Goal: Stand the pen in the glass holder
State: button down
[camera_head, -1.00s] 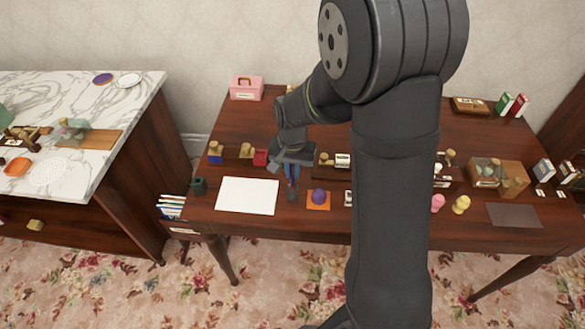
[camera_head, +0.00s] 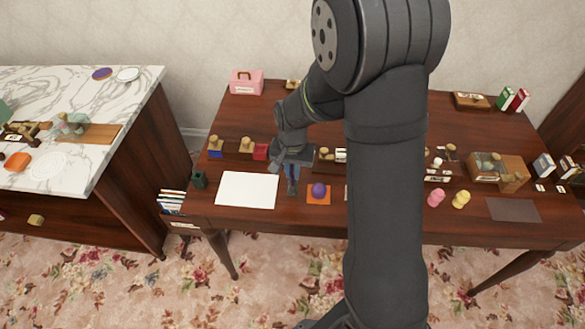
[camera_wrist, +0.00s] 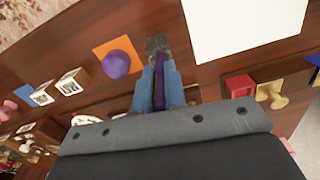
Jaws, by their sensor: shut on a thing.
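My gripper (camera_head: 291,178) points down over the desk between the white sheet and the orange square. Its blue fingers are shut on a dark purple pen (camera_wrist: 159,82), which shows between them in the wrist view. A small grey, see-through holder (camera_wrist: 157,43) stands on the desk just past the fingertips; it also shows in the head view (camera_head: 292,188). The pen's lower end is at or over the holder; I cannot tell whether it is inside. The gripper's body hides the pen's upper part.
A white sheet (camera_head: 247,190) lies left of the gripper. An orange square with a purple ball (camera_head: 318,189) lies close on the right. Stamps and a red block (camera_head: 260,152) stand behind.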

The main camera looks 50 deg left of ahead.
jog(key=shift+f, duration=0.85)
jog(key=c, duration=1.4)
grip_release()
notch_tip(320, 180, up, 18)
jog(key=shift+f, duration=0.25)
jog(key=shift+f, duration=0.1)
notch_tip(320, 180, down, 17)
jog(key=shift+f, duration=0.2)
jog(key=shift+r, duration=0.25)
